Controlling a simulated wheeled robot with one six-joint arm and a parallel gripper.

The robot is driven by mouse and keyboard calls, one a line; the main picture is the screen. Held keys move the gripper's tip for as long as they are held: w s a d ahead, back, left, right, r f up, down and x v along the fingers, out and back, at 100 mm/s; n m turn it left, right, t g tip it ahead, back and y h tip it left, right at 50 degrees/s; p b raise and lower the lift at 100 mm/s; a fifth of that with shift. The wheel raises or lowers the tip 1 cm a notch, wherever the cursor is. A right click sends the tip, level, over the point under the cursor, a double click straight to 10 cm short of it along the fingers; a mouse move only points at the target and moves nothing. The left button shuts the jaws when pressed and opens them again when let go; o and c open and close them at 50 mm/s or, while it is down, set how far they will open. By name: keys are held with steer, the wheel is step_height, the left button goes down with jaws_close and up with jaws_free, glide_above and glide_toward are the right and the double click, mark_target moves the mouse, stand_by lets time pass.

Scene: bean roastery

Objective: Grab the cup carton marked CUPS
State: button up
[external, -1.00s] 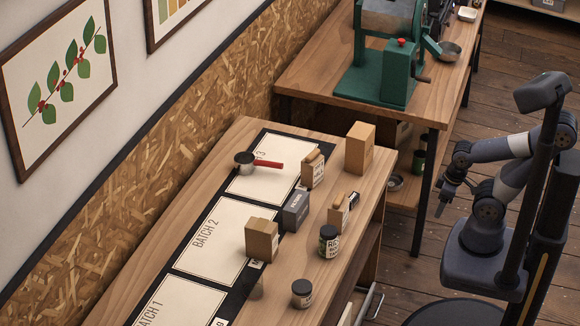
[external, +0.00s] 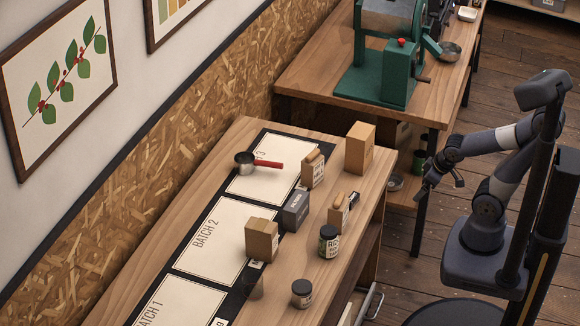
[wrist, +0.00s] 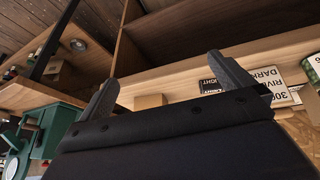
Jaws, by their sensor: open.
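No CUPS lettering is legible in either view. A tall plain brown carton (external: 360,148) stands at the far right corner of the near table. A second brown carton (external: 261,240) stands near the table's middle, and a dark box (external: 296,210) is just right of it; the CUPS carton cannot be singled out. My gripper (external: 425,188) is off the table's right side, apart from everything on it. In the wrist view my gripper (wrist: 162,70) is open and empty, with a plain tan box (wrist: 150,101) showing just beyond it.
Two kraft bags (external: 313,169) (external: 338,214), a jar (external: 329,241), a dark tin (external: 302,293) and a red-handled scoop (external: 258,162) share the near table (external: 222,153). A green roaster (external: 378,80) stands on the back table. Floor (external: 405,270) is clear between table and base.

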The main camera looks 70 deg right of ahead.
steer(key=w+d+r+t+h+p, duration=0.2)
steer(key=w+d+r+t, duration=0.3)
steer(key=w+d, duration=0.55)
steer(key=t+y+p, duration=0.1)
steer(key=t+y, duration=0.2)
steer(key=t, duration=0.1)
glide_toward(370, 134)
steer(key=x, duration=0.8)
steer(key=shift+w+d+f, duration=0.1)
steer(key=shift+w+d, duration=0.05)
steer(key=shift+w, duration=0.25)
steer(key=shift+f+x, duration=0.15)
steer(key=shift+x, duration=1.15)
steer(key=shift+f+x, duration=0.1)
steer(key=shift+x, duration=1.2)
steer(key=shift+s+d, duration=0.15)
steer(key=shift+c, duration=0.6)
steer(key=c, duration=1)
